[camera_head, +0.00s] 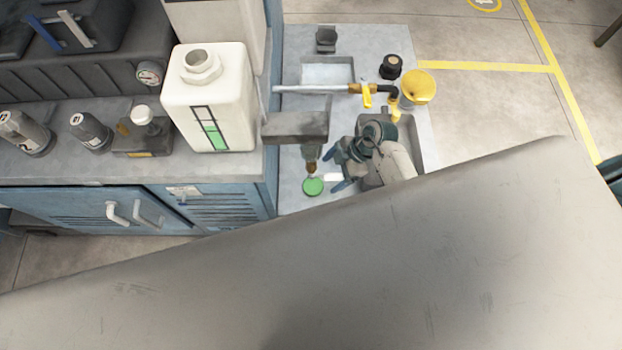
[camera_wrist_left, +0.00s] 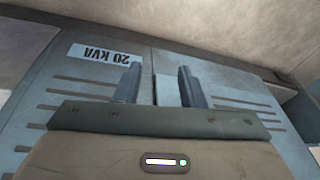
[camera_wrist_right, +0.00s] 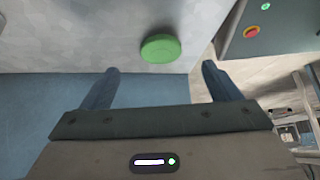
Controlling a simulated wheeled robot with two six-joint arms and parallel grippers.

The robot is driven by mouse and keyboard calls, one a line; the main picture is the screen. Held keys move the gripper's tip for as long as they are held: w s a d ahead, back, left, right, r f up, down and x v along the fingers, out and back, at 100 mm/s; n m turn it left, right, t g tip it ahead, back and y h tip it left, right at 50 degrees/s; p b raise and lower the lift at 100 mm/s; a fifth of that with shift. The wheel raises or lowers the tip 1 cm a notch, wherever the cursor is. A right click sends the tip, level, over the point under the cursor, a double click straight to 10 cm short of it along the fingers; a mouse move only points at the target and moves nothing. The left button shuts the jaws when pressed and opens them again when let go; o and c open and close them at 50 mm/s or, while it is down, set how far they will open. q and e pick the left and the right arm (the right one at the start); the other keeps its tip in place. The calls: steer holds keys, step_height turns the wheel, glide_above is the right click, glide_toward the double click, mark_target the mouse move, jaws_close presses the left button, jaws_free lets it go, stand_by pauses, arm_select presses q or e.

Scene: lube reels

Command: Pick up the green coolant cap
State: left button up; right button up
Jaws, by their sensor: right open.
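The green coolant cap (camera_head: 313,186) lies on the light grey bench top, near its front edge. In the right wrist view the cap (camera_wrist_right: 160,48) is a flat green disc, ahead of and between my right fingers, not touching them. My right gripper (camera_head: 335,172) is open and empty just right of the cap in the head view; its spread fingers also show in the right wrist view (camera_wrist_right: 160,67). My left gripper (camera_wrist_left: 159,68) is open and empty in the left wrist view, facing a blue louvred cabinet. The left gripper is out of the head view.
A white jug (camera_head: 208,100) stands left on the cabinet top. A grey spout-like fixture (camera_head: 297,127) hangs just behind the cap. A pipe with a yellow valve (camera_head: 368,92) and a yellow funnel (camera_head: 418,86) are farther back. A large grey surface (camera_head: 380,270) hides the lower foreground.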

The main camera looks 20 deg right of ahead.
mark_target(315, 185)
steer(key=shift+x, duration=1.2)
steer(key=shift+s+a+f, duration=0.1)
steer(key=shift+a+f, duration=0.1)
steer(key=x, duration=0.4)
steer(key=shift+a+b, duration=0.25)
steer(key=shift+b, duration=0.15)
steer(key=shift+a+f, duration=0.2)
steer(key=shift+f, duration=0.2)
steer(key=c, duration=1.1)
arm_select(q)
steer(key=v, duration=0.3)
steer(key=shift+s+r, duration=0.15)
steer(key=shift+r, duration=0.1)
arm_select(e)
steer(key=shift+r, duration=0.15)
